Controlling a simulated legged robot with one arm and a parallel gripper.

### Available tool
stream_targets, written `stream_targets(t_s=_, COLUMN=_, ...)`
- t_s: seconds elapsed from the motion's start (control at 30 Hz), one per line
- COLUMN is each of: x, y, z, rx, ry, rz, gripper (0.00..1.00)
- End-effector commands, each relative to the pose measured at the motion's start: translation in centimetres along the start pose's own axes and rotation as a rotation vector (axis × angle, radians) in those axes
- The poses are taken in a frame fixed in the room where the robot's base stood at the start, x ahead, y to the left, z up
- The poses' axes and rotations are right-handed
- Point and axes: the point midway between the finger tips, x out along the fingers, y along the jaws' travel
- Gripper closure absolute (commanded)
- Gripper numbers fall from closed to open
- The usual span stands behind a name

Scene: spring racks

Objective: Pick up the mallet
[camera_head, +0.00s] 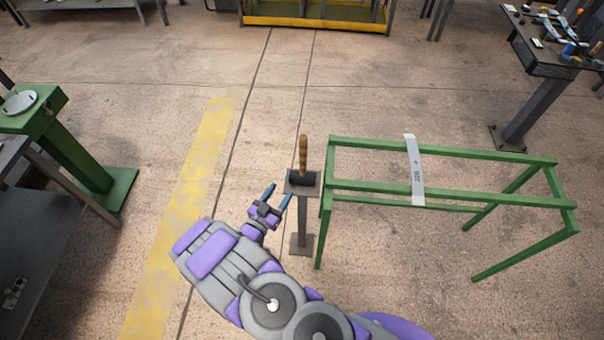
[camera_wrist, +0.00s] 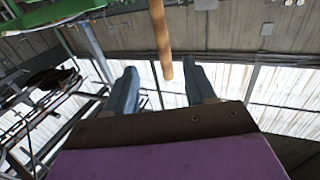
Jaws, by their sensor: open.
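The mallet (camera_head: 303,157) stands upright on its dark head, on the small top plate of a grey pedestal (camera_head: 302,222). Its wooden handle points up. My gripper (camera_head: 275,191) is open and empty, to the left of the pedestal in the head view, with its blue fingers pointing up and to the right. In the wrist view the mallet's handle (camera_wrist: 161,40) comes down from the top edge, and its end shows between the two fingertips (camera_wrist: 160,80) in the picture. The mallet's head is out of the wrist view. I cannot tell the exact gap between fingers and handle.
A green frame rack (camera_head: 450,154) stands just right of the pedestal, with a grey leaf spring (camera_head: 413,170) across its rails. A green stand (camera_head: 75,150) is at the left. A dark workbench (camera_head: 545,58) is at the upper right. The floor around the yellow stripe (camera_head: 190,200) is clear.

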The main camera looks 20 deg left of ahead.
Motion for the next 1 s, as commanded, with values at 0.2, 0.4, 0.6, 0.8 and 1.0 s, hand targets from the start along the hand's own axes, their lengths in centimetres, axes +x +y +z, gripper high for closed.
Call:
stream_targets(t_s=0.2, x=4.3, y=0.1, z=0.1, rx=0.002, ry=-0.001, rz=0.006, gripper=0.45)
stream_targets(t_s=0.4, x=8.2, y=0.0, z=0.0, rx=0.004, ry=0.0, rz=0.004, gripper=0.45)
stream_targets(t_s=0.6, x=10.8, y=-0.1, z=-0.1, rx=0.003, ry=0.001, rz=0.002, gripper=0.45)
stream_targets(t_s=0.8, x=11.9, y=-0.1, z=-0.1, rx=0.004, ry=0.001, rz=0.002, gripper=0.45)
stream_targets(t_s=1.0, x=14.7, y=-0.2, z=-0.3, rx=0.003, ry=-0.001, rz=0.004, gripper=0.45)
